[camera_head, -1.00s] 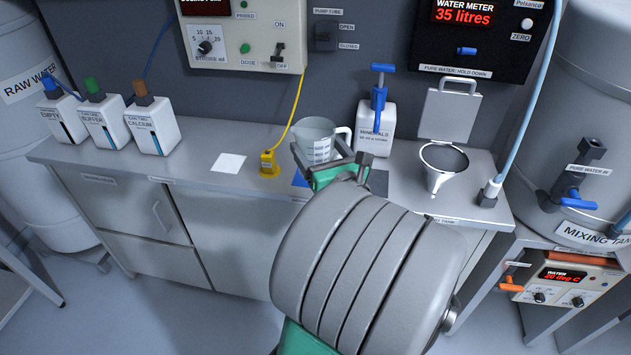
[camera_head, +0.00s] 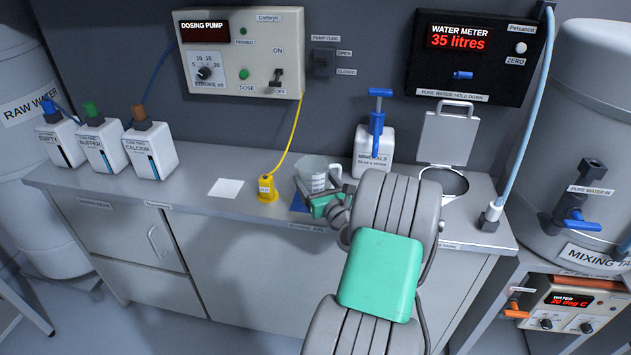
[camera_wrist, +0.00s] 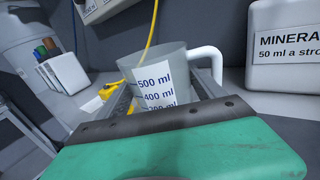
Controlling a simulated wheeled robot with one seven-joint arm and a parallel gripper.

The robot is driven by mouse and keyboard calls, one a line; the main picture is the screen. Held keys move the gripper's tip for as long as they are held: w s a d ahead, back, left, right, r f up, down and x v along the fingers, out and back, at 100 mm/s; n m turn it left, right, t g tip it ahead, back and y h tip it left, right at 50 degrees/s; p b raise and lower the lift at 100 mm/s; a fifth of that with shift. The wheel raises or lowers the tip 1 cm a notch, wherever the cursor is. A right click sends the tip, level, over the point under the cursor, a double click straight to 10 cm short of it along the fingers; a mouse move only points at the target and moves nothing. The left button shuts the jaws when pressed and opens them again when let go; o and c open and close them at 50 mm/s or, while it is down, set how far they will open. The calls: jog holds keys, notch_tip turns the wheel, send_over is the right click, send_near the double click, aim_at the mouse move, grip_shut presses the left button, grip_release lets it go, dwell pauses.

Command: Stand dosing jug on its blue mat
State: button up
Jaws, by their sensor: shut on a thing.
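The dosing jug (camera_head: 313,172) is a clear, upright measuring jug with a white handle at its right. Its blue millilitre marks show in the wrist view (camera_wrist: 155,90). My gripper (camera_head: 322,190) is shut on the jug, with one finger on each side of it. The blue mat (camera_head: 298,202) shows as a small blue patch at the lower left of the jug, partly hidden by the gripper. The jug's base is hidden, so I cannot tell whether it touches the mat.
A yellow plug-like fitting (camera_head: 267,189) with a yellow tube stands just left of the jug. A white square (camera_head: 225,188) lies further left. The counter's left part holds several white cans.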

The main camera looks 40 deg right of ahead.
jog(key=shift+r, duration=0.15)
jog(key=shift+f, duration=0.25)
jog(key=o, duration=1.7)
jog(key=shift+r, duration=0.1)
